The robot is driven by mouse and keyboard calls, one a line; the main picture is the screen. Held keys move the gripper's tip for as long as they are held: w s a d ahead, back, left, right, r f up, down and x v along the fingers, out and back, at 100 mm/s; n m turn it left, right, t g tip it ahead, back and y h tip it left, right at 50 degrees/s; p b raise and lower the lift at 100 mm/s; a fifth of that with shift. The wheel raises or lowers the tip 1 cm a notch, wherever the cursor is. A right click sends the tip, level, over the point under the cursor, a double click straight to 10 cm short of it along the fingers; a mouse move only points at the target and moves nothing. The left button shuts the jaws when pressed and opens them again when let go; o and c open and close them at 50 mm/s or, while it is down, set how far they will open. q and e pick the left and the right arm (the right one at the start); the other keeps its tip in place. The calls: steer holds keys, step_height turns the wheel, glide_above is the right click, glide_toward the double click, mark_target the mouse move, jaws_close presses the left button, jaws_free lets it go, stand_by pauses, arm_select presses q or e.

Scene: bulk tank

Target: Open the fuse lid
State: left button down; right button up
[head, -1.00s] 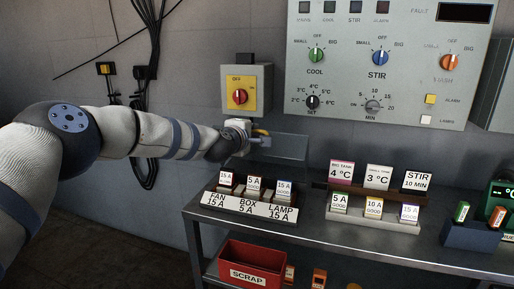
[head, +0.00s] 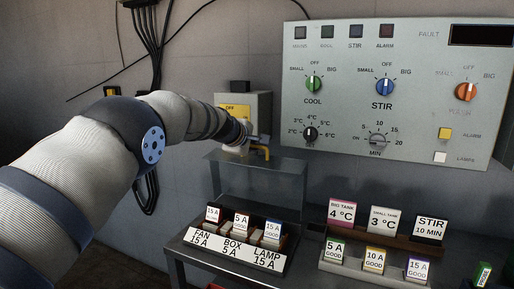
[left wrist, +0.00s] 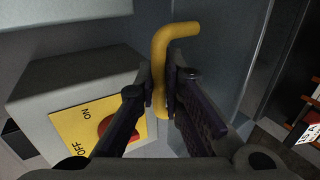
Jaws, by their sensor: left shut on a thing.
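The fuse lid (head: 258,188) is a see-through grey panel standing raised above and behind the fuse box (head: 230,252). Its yellow bent handle (head: 262,151) is at the top edge. My left gripper (head: 243,143) is at the handle. In the left wrist view the fingers (left wrist: 162,98) are shut on the yellow handle (left wrist: 165,45), which sticks up between them. The fuses (head: 241,221) under the lid show uncovered from the front, above labels FAN, BOX and LAMP. My right gripper is not in view.
The switch box (head: 262,108) with a red knob (left wrist: 118,128) is close beside my left gripper. The control panel (head: 395,85) hangs on the wall to the right. Spare fuses (head: 375,260) and label cards (head: 385,220) stand right of the fuse box on the table.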

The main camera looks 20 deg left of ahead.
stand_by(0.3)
arm_select(q)
steer(key=c, duration=1.7)
jaws_free()
steer(key=shift+s, duration=0.1)
steer(key=v, duration=1.2)
steer(key=shift+r, duration=0.1)
